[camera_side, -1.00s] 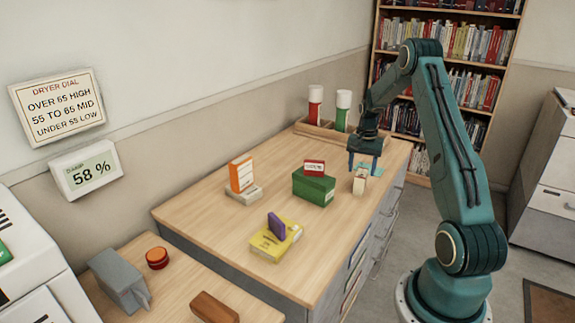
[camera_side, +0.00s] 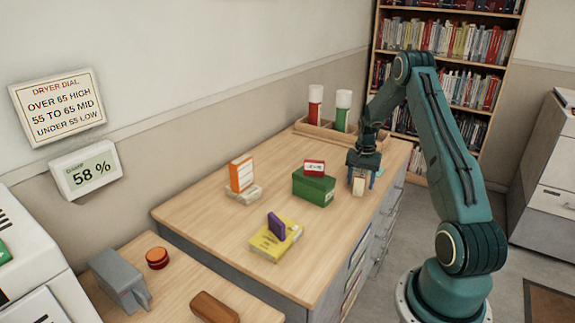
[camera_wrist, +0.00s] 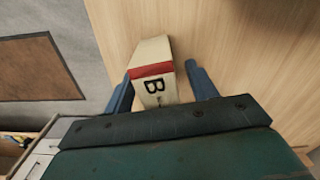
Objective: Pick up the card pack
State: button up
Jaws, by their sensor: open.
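A small cream pack with a red band and a black letter B (camera_wrist: 153,82) stands between the two blue fingers of my gripper (camera_wrist: 160,88) in the wrist view. It seems to be the card pack, though no label says so. In the side view the pack (camera_side: 358,188) stands near the right edge of the wooden top, and my gripper (camera_side: 362,178) is down around its upper part. The fingers are open, one on each side, with a visible gap at least on the right. The far side of the pack is hidden by my gripper.
A green box (camera_side: 314,190) with a small red box (camera_side: 314,167) on it stands just left. Further left are an orange-and-white box (camera_side: 241,175) and a purple block (camera_side: 276,226) on a yellow box (camera_side: 268,245). A wooden rack (camera_side: 312,128) is behind.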

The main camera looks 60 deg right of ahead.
aim_at(361, 173)
jog(key=c, duration=1.1)
jog(key=shift+r, duration=0.15)
notch_tip(361, 173, up, 20)
jog(key=shift+f, duration=0.1)
dwell(0.7)
